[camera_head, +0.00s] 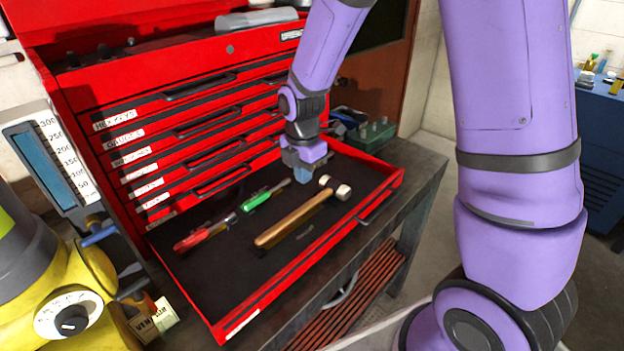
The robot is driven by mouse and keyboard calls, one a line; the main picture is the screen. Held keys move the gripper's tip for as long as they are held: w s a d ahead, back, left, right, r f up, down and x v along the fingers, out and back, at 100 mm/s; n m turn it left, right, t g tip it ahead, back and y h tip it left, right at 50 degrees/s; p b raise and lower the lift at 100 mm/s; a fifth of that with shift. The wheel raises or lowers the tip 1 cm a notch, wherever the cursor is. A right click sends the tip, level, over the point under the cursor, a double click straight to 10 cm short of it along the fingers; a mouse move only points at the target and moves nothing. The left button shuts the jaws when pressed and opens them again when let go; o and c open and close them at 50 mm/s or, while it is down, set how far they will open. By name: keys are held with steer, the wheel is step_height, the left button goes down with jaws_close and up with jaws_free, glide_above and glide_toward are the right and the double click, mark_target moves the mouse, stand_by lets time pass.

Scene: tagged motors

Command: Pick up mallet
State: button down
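The mallet (295,217) lies in the open bottom drawer (208,286) of a red tool chest. My gripper (303,173) points down over the drawer, just left of and behind the mallet head in the picture. It appears apart from the mallet, though its exact height is hard to judge. Its fingertips are small and partly merged with the wrist, so its opening does not show clearly.
A green-handled screwdriver (257,200) and a red-handled screwdriver (200,236) lie behind the mallet in the drawer. The red chest's closed drawers (190,130) rise behind. A yellow machine (60,290) stands at left. The drawer's front wall borders the mallet's near side.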

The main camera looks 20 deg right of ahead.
steer(key=shift+w+a+r, duration=0.1)
steer(key=shift+w, duration=0.05)
steer(key=shift+c, duration=1.9)
jaws_free()
